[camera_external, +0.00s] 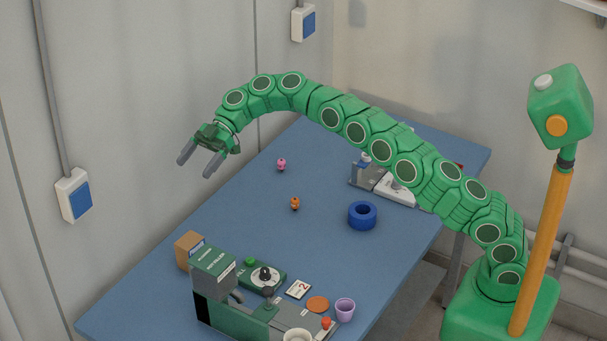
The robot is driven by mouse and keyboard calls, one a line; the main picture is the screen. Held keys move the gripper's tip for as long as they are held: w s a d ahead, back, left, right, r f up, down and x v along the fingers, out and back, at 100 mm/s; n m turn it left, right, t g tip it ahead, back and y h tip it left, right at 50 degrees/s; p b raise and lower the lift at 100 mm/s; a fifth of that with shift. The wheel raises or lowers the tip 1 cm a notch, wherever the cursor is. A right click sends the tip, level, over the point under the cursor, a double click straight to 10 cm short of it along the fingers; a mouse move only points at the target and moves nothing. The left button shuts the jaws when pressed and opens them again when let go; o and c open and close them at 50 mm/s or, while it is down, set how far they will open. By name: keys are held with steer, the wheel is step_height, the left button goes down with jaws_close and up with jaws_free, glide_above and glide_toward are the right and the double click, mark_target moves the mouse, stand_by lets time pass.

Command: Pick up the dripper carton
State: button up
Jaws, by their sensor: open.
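A small brown cardboard box (185,253) with a blue-and-white label stands on the blue table at the lower left; it looks like the dripper carton, though its print is too small to read. The green and grey machine in front of it hides part of its right side. My gripper (195,168) is at the end of the green arm, at the upper left. Its two grey fingers are spread, with nothing between them. It is raised above the box in the picture, clearly apart from it.
A green and grey machine (215,267) stands right beside the box. A dark blue ring (353,219), an orange figure (295,204), a pink figure (281,165) and a purple cup (345,311) stand on the blue table (235,215). The wall runs along the left; the table's middle is mostly clear.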

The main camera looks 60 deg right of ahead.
glide_toward(179, 263)
steer(key=shift+d+r, duration=0.7)
steer(key=shift+d, duration=0.05)
steer(key=shift+a+f, duration=0.35)
steer(key=shift+f, duration=0.05)
steer(key=shift+x, duration=3.5)
steer(key=c, duration=1.1)
